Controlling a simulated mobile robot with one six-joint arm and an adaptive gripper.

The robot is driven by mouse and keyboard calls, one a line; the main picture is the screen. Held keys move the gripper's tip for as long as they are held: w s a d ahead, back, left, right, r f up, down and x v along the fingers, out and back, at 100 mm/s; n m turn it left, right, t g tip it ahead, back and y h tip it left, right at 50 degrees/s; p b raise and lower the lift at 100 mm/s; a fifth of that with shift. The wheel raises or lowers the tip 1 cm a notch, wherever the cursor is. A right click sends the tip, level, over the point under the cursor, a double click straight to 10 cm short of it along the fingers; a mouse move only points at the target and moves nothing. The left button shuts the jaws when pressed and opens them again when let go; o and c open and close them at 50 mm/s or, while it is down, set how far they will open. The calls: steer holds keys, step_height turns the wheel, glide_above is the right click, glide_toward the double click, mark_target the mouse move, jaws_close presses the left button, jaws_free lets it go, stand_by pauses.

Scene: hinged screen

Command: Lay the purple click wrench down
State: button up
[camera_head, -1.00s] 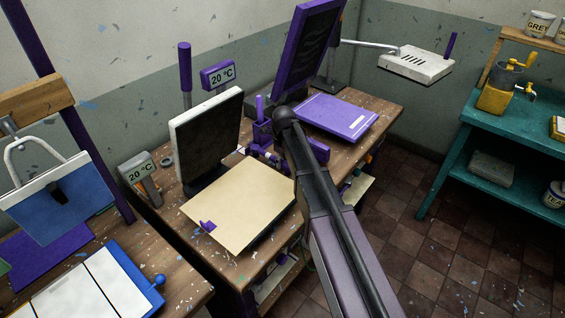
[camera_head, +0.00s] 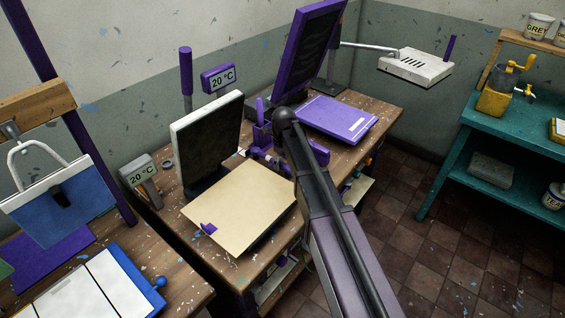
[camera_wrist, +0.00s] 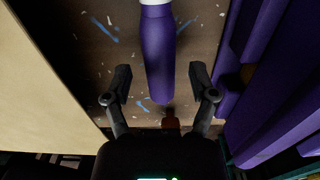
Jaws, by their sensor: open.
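The purple click wrench (camera_wrist: 158,45) shows in the wrist view as a thick purple handle with a white band at the top edge. It lies along the worn brown bench top, or just above it; I cannot tell which. My gripper (camera_wrist: 160,76) is open, with one dark finger on each side of the handle and a gap to both. The handle's lower end is between the fingers; the wrench's far end is out of the picture. In the head view my arm hides the gripper, and a purple piece (camera_head: 268,158) shows beside it, perhaps part of the wrench.
A cream board (camera_head: 240,207) lies on the bench, left of the arm. Behind it stand a white-framed dark screen (camera_head: 207,140) and a purple-framed screen (camera_head: 305,50). A purple platen (camera_head: 338,118) lies right of the arm. A teal shelf (camera_head: 510,140) stands at the right, across open floor.

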step_height(320, 180, up, 11)
steer(key=p, duration=1)
steer(key=shift+p, duration=0.3)
steer(key=shift+d, duration=0.1)
steer(key=shift+s, duration=0.1)
steer(key=s+d+n, duration=1.8)
steer(key=s+n, duration=0.4)
steer(key=n, duration=0.3)
steer(key=shift+s+d+n, duration=0.15)
steer(key=shift+s+n, duration=0.15)
steer(key=shift+s, duration=0.05)
stand_by(0.6)
steer(key=shift+c, duration=1.2)
